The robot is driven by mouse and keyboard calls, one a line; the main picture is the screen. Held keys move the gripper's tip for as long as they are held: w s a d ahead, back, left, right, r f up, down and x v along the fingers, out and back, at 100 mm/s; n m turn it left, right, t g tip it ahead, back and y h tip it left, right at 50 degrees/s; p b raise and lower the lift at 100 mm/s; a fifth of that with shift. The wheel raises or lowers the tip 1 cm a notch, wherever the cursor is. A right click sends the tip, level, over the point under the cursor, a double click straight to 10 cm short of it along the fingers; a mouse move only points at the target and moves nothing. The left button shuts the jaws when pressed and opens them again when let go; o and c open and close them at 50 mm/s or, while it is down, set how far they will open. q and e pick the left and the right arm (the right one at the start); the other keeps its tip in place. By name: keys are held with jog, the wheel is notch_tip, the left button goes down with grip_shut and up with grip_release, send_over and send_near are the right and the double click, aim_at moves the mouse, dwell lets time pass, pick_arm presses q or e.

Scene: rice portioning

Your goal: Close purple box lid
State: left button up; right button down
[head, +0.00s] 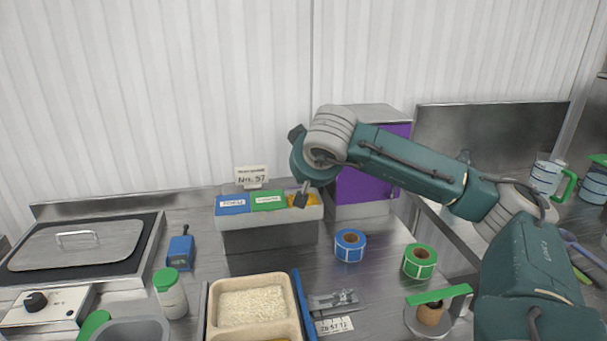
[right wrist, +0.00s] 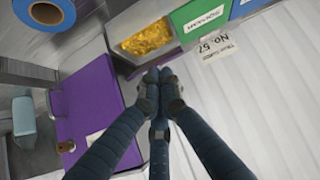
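A grey box with a large purple face (head: 365,185) stands at the back, partly hidden behind my right arm. The purple panel (right wrist: 92,100) also shows at the left of the right wrist view, beside my fingers; I cannot tell how it is hinged. My right gripper (head: 302,194) is over the right end of a grey bin row, left of the purple box. In the right wrist view its fingers (right wrist: 158,76) are drawn together with nothing visible between them, apart from the purple panel. My left gripper is not in view.
The bin row (head: 270,240) has a blue lid (head: 232,204), a green lid (head: 268,201) and an open compartment of yellow food (right wrist: 148,38). A label card (head: 251,177) stands behind it. Blue (head: 350,246) and green (head: 420,262) tape rolls stand in front. A rice tray (head: 212,322) is nearer.

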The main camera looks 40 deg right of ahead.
jog(key=shift+s+a+f+b, duration=0.2)
jog(key=shift+s+f+b, duration=0.25)
jog(key=shift+f, duration=0.3)
jog(key=shift+s+a+f+b, duration=0.15)
jog(key=shift+s+f+b, duration=0.05)
jog(key=shift+f+b, duration=0.45)
jog(key=shift+s+a+f+b, duration=0.2)
jog(key=shift+s+f+b, duration=0.2)
jog(key=shift+f, duration=0.4)
jog(key=shift+r, duration=0.15)
